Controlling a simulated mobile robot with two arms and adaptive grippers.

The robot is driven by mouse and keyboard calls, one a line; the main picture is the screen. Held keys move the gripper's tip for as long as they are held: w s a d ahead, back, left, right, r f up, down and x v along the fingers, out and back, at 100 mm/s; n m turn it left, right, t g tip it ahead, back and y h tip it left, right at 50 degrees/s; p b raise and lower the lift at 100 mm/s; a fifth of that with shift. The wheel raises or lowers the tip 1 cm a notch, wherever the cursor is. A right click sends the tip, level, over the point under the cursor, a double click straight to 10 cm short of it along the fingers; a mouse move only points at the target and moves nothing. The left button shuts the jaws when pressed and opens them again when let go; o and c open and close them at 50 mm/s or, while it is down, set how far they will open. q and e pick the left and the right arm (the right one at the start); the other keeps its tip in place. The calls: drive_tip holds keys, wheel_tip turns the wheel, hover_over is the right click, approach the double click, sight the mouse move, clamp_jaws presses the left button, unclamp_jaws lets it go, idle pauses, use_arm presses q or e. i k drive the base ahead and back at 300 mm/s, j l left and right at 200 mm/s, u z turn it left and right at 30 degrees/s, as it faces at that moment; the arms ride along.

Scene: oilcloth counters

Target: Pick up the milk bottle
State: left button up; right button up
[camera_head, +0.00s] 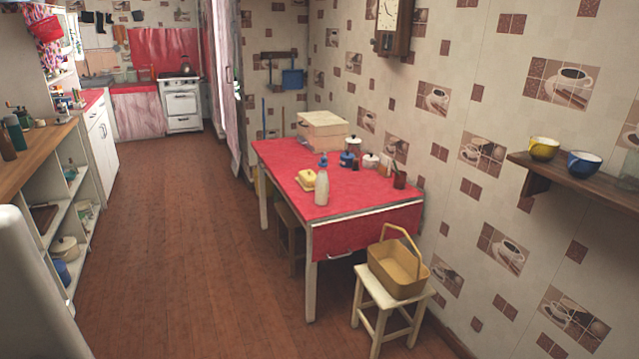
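A pale, whitish bottle, which looks like the milk bottle (321,188), stands upright near the front left part of the red-covered table (285,160). A yellow butter-dish-like object (307,181) sits just to its left and behind it. Open table surface lies to the bottle's right. Neither of my grippers shows in the head view.
Several small pots and jars and a cream box (322,131) stand farther back on the table. A stool (378,302) with a yellow basket (399,266) stands at the table's front right. Open shelves (62,215) line the left. The wooden floor (190,260) between is clear.

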sight(321, 189)
drive_tip(key=i+l, duration=0.15)
drive_tip(key=i, duration=0.2)
drive_tip(key=i+j+z, duration=0.1)
drive_tip(key=i, duration=0.4)
drive_tip(key=i+j, duration=0.2)
drive_tip(key=i, duration=0.25)
drive_tip(key=i+j+z, duration=0.15)
drive_tip(key=i, duration=0.35)
drive_tip(key=i+j+z, duration=0.1)
drive_tip(key=i+j, duration=0.2)
drive_tip(key=i, duration=0.15)
